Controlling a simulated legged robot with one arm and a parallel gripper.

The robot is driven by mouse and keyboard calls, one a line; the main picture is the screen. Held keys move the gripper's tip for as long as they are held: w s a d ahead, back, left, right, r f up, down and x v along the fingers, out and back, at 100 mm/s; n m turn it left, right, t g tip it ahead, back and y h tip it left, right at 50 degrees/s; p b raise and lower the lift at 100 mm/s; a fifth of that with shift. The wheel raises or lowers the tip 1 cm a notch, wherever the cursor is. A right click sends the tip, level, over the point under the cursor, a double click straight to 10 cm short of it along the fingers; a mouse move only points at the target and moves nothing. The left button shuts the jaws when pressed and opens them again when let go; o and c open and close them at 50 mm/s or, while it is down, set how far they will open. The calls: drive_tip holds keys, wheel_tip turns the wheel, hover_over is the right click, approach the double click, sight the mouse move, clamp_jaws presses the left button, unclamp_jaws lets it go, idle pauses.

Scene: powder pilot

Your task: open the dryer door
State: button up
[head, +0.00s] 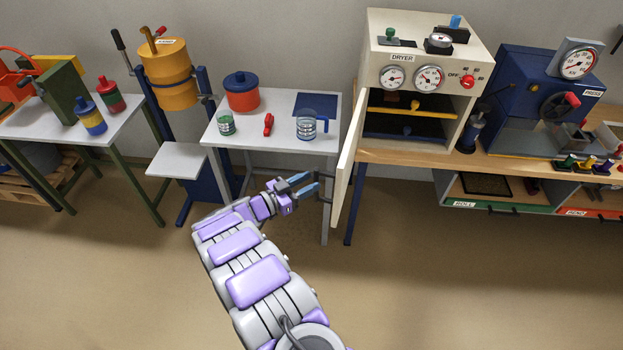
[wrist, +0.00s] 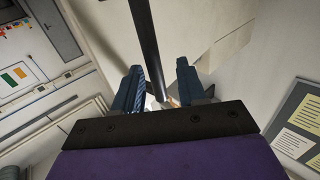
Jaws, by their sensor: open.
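The cream dryer (head: 481,50) stands on a wooden bench. Its door (head: 348,165) is swung wide open at the left side, seen nearly edge-on, and the inside shows. My gripper (head: 308,184) is open just left of the door, at its outer face, by the dark handle (head: 323,186). In the wrist view my gripper's two blue fingers (wrist: 158,78) are apart, and the dark handle bar (wrist: 148,45) runs down between them. I cannot tell whether either finger touches it.
Inside the dryer are a yellow-edged shelf (head: 405,112) and dark trays. A white table (head: 275,137) with a jug (head: 307,126) and a red-orange pot (head: 242,94) stands left of the door. A blue machine (head: 520,90) is at right. The floor in front is clear.

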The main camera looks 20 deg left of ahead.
drive_tip(key=d+p+v, duration=0.1)
drive_tip(key=p+v, duration=0.1)
drive_tip(key=v, duration=1.2)
drive_tip(key=w+a+r+n+y, duration=0.25)
drive_tip(key=w+r+y, duration=0.65)
drive_tip(key=w+r, duration=0.95)
drive_tip(key=w+d+r+n+g+y, duration=0.35)
drive_tip(key=d+r+y, duration=0.25)
drive_tip(key=d+r, duration=0.3)
drive_tip(key=s+d+f+n+g+h, duration=0.15)
drive_tip(key=s+d+g, duration=0.25)
drive_tip(key=s+d, duration=0.8)
drive_tip(key=s+d+f+n+g+h, duration=0.1)
drive_tip(key=s+d+f+g, duration=0.25)
drive_tip(key=s+d, duration=0.8)
drive_tip(key=s+d+f+m+g+h, duration=0.1)
drive_tip(key=s+d+g, duration=0.2)
drive_tip(key=s+d, duration=0.7)
drive_tip(key=s+d+f+m+g+h, duration=0.1)
drive_tip(key=s+d+f+g+h, duration=0.1)
drive_tip(key=s+d, duration=0.8)
drive_tip(key=shift+s+f+g, duration=0.25)
drive_tip(key=shift+s+g, duration=0.45)
drive_tip(key=shift+s, duration=0.5)
